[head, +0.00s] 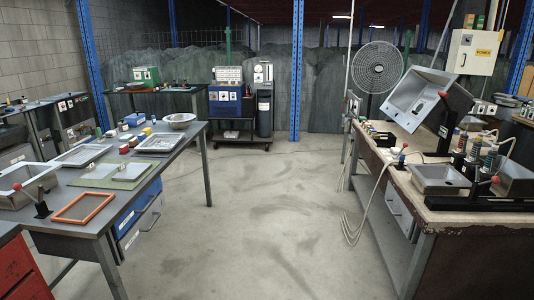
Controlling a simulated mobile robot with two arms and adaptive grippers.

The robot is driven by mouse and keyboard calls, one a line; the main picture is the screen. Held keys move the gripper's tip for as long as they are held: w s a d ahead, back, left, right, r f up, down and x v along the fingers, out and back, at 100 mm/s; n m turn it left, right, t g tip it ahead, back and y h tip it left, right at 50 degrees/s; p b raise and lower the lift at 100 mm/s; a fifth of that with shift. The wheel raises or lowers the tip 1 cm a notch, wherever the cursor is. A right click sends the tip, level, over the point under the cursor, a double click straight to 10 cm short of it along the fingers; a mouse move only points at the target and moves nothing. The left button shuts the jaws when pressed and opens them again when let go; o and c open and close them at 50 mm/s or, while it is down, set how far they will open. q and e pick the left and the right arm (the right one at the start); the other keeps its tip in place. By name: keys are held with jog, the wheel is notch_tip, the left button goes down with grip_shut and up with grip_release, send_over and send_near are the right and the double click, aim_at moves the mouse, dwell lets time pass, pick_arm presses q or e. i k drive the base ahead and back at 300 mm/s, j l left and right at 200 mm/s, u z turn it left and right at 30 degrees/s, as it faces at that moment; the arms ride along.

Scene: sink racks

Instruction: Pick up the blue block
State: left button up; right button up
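A small blue block-like item (134,119) sits near the far edge of the left workbench (182,146). A smaller bluish item (110,133) lies just to its left and nearer on the same bench. Both are small in the picture, and I cannot tell for sure which one is the blue block. Neither of my grippers shows in the head view, and nothing is seen touching these items.
An orange frame (83,207), a green board (116,175), metal trays and a bowl (179,120) share the left bench. A right workbench (470,217) carries a tilted metal sink (420,98) and other equipment. The concrete floor (255,220) between the benches is clear.

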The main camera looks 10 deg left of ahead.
aim_at(141, 137)
jog(key=i, duration=2.3)
jog(key=l+z, duration=0.05)
jog(key=l, duration=0.1)
